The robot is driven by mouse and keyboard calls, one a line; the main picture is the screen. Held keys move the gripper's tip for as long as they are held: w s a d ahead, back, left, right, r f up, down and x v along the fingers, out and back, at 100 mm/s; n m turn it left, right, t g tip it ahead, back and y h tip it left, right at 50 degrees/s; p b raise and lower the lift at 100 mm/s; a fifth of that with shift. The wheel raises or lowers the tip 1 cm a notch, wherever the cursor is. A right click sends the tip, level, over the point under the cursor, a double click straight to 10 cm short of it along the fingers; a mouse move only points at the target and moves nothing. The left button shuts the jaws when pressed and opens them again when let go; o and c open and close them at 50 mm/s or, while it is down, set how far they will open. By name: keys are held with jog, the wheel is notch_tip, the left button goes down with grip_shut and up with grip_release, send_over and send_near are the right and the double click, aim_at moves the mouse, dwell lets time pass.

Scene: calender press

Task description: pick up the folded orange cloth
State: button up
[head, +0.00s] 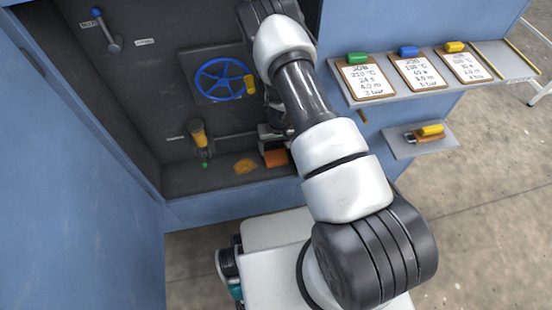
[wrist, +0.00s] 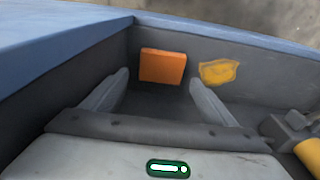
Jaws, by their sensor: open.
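The folded orange cloth (head: 276,158) is a small flat orange block on the floor of the dark recess in the blue cabinet. In the wrist view the cloth (wrist: 162,66) lies ahead of my gripper (wrist: 158,84), close to the recess corner. My gripper is open, with one finger to each side of the cloth's line and nothing between them. In the head view my arm hides much of the gripper, and its visible part is right above the cloth. I cannot tell the exact gap between fingertips and cloth.
A yellow-orange patch (head: 245,166) lies beside the cloth. A blue handwheel (head: 220,79) and a valve with an amber body (head: 198,133) are on the back panel. Recess walls stand close around the gripper. Clipboards (head: 369,77) rest on a shelf at right.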

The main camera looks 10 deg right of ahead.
aim_at(276, 156)
jog(key=f, duration=0.2)
jog(key=f+b, duration=0.1)
jog(key=f, duration=0.3)
jog(key=shift+w+a+f+b, duration=0.2)
jog(key=shift+w+b, duration=0.15)
jog(key=shift+c, duration=0.5)
jog(key=c, duration=0.8)
jog(key=shift+r, duration=0.1)
